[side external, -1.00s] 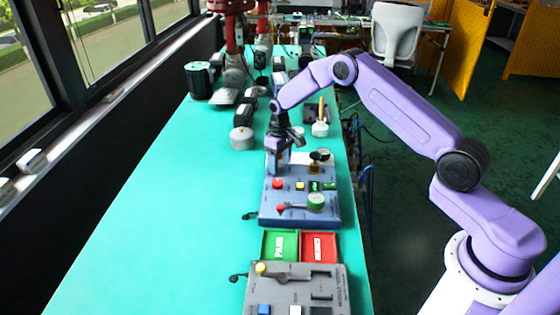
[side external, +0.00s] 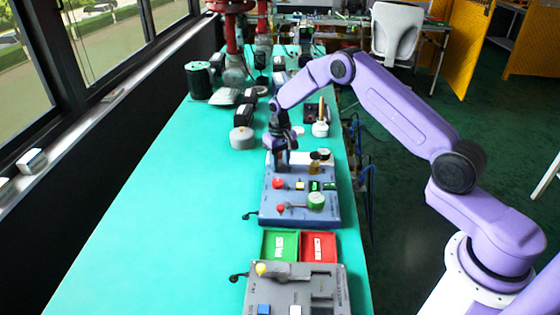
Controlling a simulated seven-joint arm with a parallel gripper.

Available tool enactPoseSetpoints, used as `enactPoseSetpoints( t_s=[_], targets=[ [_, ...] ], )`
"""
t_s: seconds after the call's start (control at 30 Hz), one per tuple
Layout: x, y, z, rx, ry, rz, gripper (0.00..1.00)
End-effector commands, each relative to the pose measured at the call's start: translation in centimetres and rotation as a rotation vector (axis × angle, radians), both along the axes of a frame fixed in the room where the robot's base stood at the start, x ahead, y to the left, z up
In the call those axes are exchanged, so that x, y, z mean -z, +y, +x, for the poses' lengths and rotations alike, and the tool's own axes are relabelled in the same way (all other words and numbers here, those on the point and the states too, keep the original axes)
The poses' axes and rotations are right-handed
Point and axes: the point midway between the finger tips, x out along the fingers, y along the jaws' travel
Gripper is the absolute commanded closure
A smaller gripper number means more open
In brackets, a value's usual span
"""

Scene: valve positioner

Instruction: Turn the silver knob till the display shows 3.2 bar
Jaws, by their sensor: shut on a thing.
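My gripper (side external: 281,164) points down at the back left of the blue panel (side external: 272,213). Its fingers are closed on the silver knob, which they hide almost wholly. A small green-lit display (side external: 314,186) sits near the panel's middle; its digits are too small to read. A red button (side external: 278,183) and a round pale gauge (side external: 316,201) are also on the panel, in front of the gripper.
Brass and dark fittings (side external: 315,166) stand close to the right of the gripper. A green tray (side external: 265,246) and a red tray (side external: 333,247) lie in front of the panel, then a grey control box (side external: 262,285). The left side of the teal bench (side external: 160,220) is clear.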

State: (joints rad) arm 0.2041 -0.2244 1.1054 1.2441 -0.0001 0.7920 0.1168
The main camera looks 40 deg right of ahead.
Motion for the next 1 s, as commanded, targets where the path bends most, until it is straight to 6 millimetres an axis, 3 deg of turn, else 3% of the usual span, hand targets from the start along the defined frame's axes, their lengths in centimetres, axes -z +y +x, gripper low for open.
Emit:
enactPoseSetpoints(
  t_s=[0.5, 1.0],
  targets=[
    [-0.07, 0.09, 0.02, 0.297, 0.0, 0.0, 0.93],
    [-0.09, 0.15, 0.03, 0.336, 0.0, 0.0, 0.93]
  ],
)
